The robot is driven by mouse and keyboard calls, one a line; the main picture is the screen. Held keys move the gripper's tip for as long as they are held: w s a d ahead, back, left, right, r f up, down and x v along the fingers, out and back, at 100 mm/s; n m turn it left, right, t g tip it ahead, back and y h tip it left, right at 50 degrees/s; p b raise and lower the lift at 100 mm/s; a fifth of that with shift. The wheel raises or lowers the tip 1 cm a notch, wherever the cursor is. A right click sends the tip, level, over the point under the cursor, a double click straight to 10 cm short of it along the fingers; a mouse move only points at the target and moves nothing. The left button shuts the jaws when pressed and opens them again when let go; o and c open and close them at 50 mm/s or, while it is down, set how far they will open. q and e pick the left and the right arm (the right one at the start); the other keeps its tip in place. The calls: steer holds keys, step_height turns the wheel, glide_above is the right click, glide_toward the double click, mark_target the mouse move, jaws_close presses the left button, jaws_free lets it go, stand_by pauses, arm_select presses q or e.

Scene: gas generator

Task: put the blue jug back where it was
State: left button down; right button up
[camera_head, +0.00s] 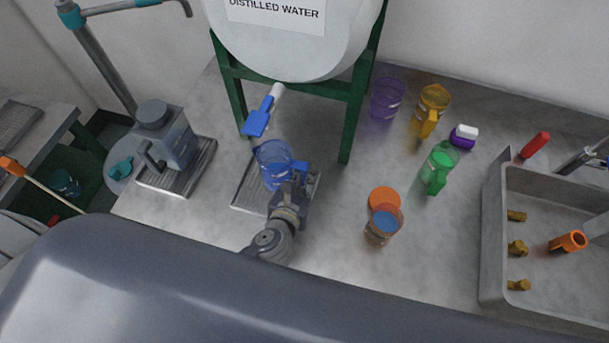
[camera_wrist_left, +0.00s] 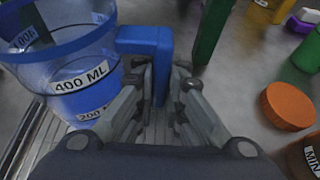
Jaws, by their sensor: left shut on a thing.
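The blue jug (camera_head: 272,165) is a clear blue measuring jug with a solid blue handle. It is upright at the drip tray (camera_head: 245,199) under the distilled water tank's blue tap. I cannot tell whether its base touches the tray. My left gripper (camera_head: 301,178) is shut on the jug's handle. In the left wrist view the jug (camera_wrist_left: 70,60) shows "400 ML" and "200" marks, and the handle lies between the fingers of my left gripper (camera_wrist_left: 160,85). Some liquid seems to be in it. My right gripper is not in view.
The distilled water tank (camera_head: 290,40) stands on a green frame (camera_head: 352,115) with its blue tap (camera_head: 260,118) near the jug. A purple jug (camera_head: 387,99), yellow jug (camera_head: 432,103) and green jug (camera_head: 438,166) stand to the right. An orange-lidded jar (camera_head: 383,225) is nearer. A sink (camera_head: 495,235) is far right.

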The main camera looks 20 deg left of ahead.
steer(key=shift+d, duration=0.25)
arm_select(q)
steer(key=c, duration=1.7)
jaws_free()
steer(key=shift+f, duration=0.1)
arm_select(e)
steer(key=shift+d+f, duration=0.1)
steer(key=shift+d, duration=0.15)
arm_select(q)
steer(key=shift+o, duration=0.2)
steer(key=shift+s, duration=0.15)
steer(key=b+v, duration=0.2)
steer(key=v, duration=1)
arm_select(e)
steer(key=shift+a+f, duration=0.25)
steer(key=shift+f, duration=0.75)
